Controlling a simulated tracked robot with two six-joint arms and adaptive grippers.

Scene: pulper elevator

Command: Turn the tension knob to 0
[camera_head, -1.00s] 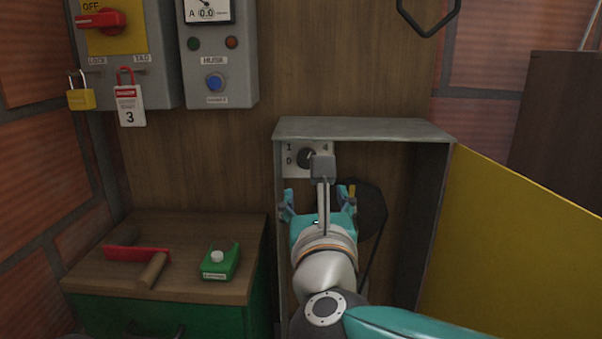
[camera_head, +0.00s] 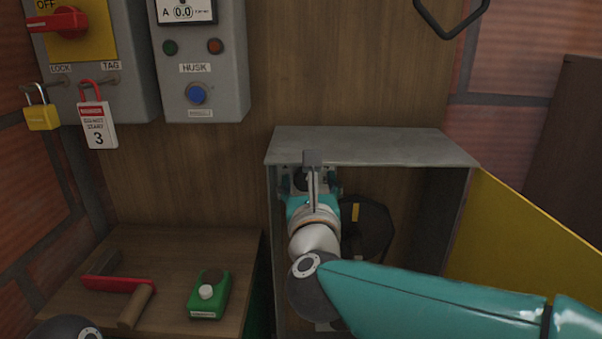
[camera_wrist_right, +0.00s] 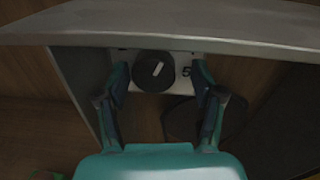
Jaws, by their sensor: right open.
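The tension knob (camera_wrist_right: 153,72) is a black round knob with a white pointer line on a pale dial plate (camera_wrist_right: 181,60) inside the grey cabinet. In the wrist view the line slants up and slightly right, and a 5 shows right of the knob. My right gripper (camera_wrist_right: 161,82) is open, with one finger on each side of the knob and visible gaps between. In the head view my right gripper (camera_head: 309,184) reaches into the cabinet and hides most of the knob and dial; the 0 mark cannot be made out. My left gripper is out of view.
The cabinet (camera_head: 370,145) has a grey top edge above my gripper and an open yellow door (camera_head: 530,245) at right. A dark pulley-like part (camera_head: 372,238) sits beside my gripper. A wooden bench at left holds a green box (camera_head: 209,296) and a red-handled tool (camera_head: 112,284).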

